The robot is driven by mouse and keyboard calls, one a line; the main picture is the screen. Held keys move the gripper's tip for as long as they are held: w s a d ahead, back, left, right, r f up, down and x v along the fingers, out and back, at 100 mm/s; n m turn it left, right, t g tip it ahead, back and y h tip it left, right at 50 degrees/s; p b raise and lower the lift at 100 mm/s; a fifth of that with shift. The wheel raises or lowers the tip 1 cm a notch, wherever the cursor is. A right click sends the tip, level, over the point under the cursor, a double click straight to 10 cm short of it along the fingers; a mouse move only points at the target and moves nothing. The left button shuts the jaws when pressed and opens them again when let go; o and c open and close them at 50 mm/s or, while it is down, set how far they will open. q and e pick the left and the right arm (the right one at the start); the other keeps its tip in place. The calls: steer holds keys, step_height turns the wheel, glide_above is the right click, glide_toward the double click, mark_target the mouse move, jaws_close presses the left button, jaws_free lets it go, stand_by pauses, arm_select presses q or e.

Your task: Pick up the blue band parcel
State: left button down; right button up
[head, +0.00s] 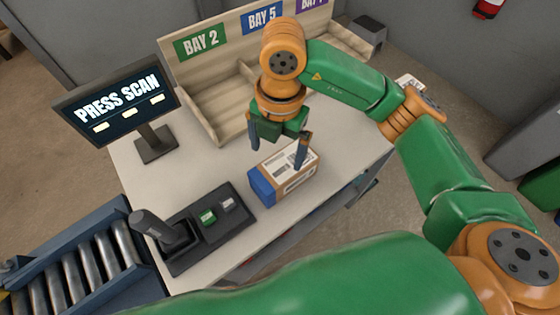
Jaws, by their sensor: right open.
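The blue band parcel (272,187) is a brown box with a blue end and white labels. It lies on the white table near the front edge. My right gripper (277,154) is open and points down at the parcel. One finger is to the left, above the parcel's far left side. The other finger overlaps the parcel's right part in the picture; I cannot tell whether it touches. My left gripper is not in view.
A monitor reading PRESS SCAN (117,99) stands at the left. A black panel with a scanner and buttons (208,220) is left of the parcel. Wooden bays (215,100) line the back. A roller conveyor (75,270) is at lower left.

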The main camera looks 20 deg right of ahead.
mark_target(284, 164)
steer(key=m, duration=0.1)
steer(key=d+f+m, duration=0.1)
steer(key=m, duration=0.1)
steer(key=d+f+m, duration=0.1)
steer(key=shift+w+f+m+h, duration=0.15)
steer(key=shift+w+m+h, duration=0.15)
steer(key=shift+w+m, duration=0.1)
steer(key=f+p, duration=0.2)
steer(key=f, duration=0.5)
steer(key=shift+s, duration=0.2)
steer(key=shift+a, duration=0.1)
jaws_close()
steer(key=shift+w+r, duration=0.1)
